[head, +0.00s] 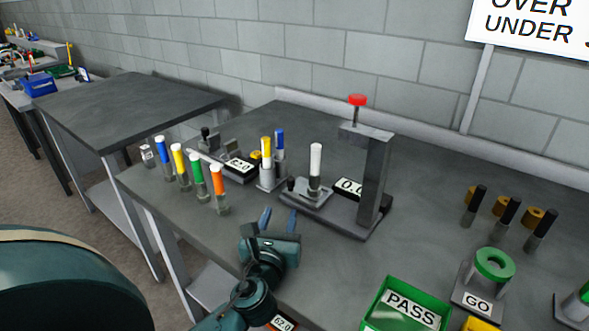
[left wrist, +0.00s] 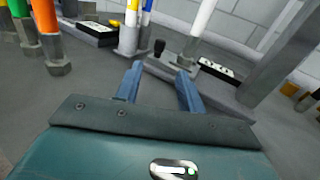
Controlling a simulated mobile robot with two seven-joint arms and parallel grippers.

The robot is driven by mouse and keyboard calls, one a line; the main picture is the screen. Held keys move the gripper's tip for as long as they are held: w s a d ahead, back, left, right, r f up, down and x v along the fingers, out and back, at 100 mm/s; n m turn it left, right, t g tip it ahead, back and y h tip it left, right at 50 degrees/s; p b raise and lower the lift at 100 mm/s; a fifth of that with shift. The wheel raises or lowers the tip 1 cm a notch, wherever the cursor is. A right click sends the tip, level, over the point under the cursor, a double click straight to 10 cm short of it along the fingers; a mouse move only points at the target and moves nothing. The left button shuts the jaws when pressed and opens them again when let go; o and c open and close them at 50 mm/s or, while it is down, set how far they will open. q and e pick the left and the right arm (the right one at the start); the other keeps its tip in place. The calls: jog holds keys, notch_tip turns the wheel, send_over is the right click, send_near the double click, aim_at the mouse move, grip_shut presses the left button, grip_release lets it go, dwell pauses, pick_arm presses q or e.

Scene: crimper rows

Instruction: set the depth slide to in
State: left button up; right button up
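A press-like gauge (head: 374,185) with a red knob on top stands on the grey table. On its base is a light grey slide block (head: 312,194) with a small black knob (head: 291,184) and a white-topped cylinder (head: 316,160). I take this block for the depth slide; its setting cannot be read. The black knob (left wrist: 159,46) also shows in the left wrist view, beyond and between the fingertips. My left gripper (head: 279,219) is open and empty, short of the knob and apart from it; it also shows in the left wrist view (left wrist: 160,76). My right gripper is not in view.
Several colour-topped cylinders (head: 199,178) stand left of my gripper. A holder (head: 270,180) with yellow and blue cylinders stands behind it. A green PASS bin (head: 388,318) and a GO ring gauge (head: 480,285) are at right.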

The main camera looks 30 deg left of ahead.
aim_at(290, 183)
pick_arm(q)
jog(key=x, duration=1.3)
jog(key=shift+w+a+r, duration=0.15)
jog(key=shift+w, duration=0.1)
jog(key=shift+c, duration=0.5)
grip_shut()
